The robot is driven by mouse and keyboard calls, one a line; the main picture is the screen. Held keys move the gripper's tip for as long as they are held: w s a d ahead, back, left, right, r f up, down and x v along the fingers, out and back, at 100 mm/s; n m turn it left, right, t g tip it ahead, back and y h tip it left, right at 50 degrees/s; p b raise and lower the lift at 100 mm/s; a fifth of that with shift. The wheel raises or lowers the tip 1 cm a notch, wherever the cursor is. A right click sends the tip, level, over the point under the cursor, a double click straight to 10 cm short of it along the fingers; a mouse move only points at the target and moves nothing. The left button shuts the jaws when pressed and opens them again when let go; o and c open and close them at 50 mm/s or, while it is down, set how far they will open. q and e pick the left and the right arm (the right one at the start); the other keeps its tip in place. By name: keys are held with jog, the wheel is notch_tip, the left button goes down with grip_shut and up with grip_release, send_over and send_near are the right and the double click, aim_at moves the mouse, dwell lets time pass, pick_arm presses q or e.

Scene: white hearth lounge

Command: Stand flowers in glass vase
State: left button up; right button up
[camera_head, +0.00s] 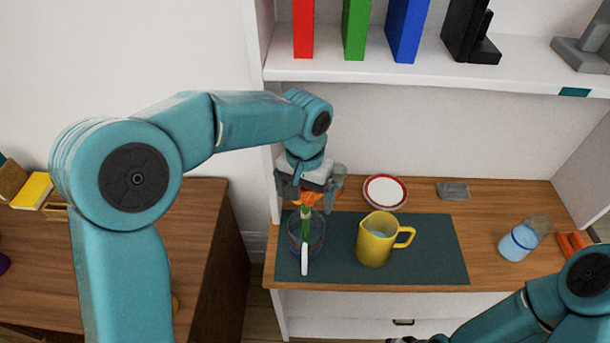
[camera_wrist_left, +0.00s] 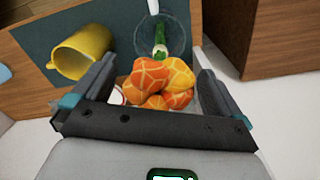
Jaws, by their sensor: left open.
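The flowers (camera_head: 306,197) have orange heads and a green stem; the heads fill the space between my left fingers in the left wrist view (camera_wrist_left: 160,80). My left gripper (camera_head: 310,200) is open around the heads. The clear glass vase (camera_head: 318,240) stands on the dark mat, below the gripper. It also shows in the left wrist view (camera_wrist_left: 180,35). The green stem overlaps the vase in both views. A white strip (camera_head: 304,258) shows below the stem, past the vase's base; I cannot tell whether it belongs to the flowers. Only a sliver of my right gripper shows at the bottom edge.
A yellow jug (camera_head: 376,240) stands right of the vase on the dark mat (camera_head: 435,262). A red-rimmed plate (camera_head: 385,191) is behind. The shelf (camera_head: 420,66) overhangs the back. A wooden desk (camera_head: 205,235) is at left.

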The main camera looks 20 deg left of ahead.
pick_arm(q)
notch_tip(320, 180, up, 9)
jog(key=shift+r, duration=0.15)
jog(key=shift+s+r, duration=0.15)
dwell(0.5)
